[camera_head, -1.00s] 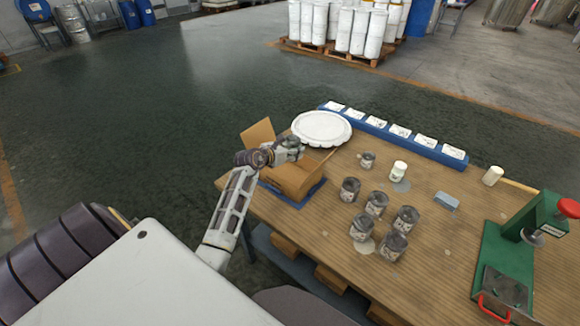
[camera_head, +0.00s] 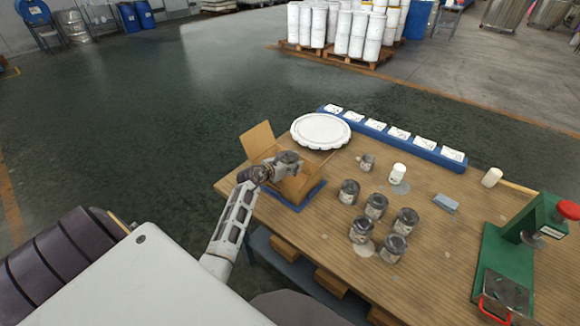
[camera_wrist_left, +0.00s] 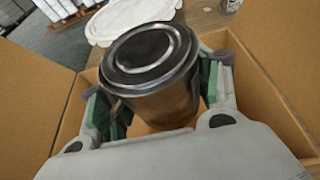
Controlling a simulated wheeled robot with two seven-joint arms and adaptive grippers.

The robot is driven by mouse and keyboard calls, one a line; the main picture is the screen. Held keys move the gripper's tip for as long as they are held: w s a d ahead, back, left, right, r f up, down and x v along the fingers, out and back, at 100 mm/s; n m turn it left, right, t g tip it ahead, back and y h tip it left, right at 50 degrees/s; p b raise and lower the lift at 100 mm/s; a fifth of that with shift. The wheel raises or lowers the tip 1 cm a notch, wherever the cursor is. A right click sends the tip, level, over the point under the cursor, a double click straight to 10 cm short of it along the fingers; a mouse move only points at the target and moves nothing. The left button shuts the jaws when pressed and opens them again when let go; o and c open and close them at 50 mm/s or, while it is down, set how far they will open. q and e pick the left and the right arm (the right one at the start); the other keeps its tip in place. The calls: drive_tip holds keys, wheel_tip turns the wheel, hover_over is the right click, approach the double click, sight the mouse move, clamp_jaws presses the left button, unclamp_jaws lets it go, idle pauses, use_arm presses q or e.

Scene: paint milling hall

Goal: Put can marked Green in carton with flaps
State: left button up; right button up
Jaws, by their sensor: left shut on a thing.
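My left gripper (camera_head: 284,170) is over the open carton with flaps (camera_head: 302,188) at the table's left end. It is shut on a grey metal can (camera_head: 288,158). In the left wrist view the can (camera_wrist_left: 150,65) sits between green-padded fingers, slightly tilted, with its lid toward the camera. Carton walls and flaps (camera_wrist_left: 275,80) surround it on both sides. The can's label is hidden, so I cannot read its marking. I cannot tell whether the can touches the carton's floor. My right gripper is not in view.
Several similar cans (camera_head: 375,205) stand on the wooden table (camera_head: 430,265) right of the carton. A white round lid (camera_head: 320,130) lies behind it. A blue card strip (camera_head: 400,138) runs along the back edge. A green press (camera_head: 510,262) stands at right.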

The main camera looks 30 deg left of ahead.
use_arm(q)
drive_tip(key=shift+f, duration=0.55)
drive_tip(key=shift+f, duration=0.6)
drive_tip(key=o, duration=1.3)
drive_tip(key=shift+o, duration=0.2)
drive_tip(key=shift+r, duration=0.5)
drive_tip(key=shift+s+r, duration=0.15)
drive_tip(key=v, duration=1.1)
drive_tip(key=shift+s, duration=0.35)
drive_tip(key=shift+r, duration=0.1)
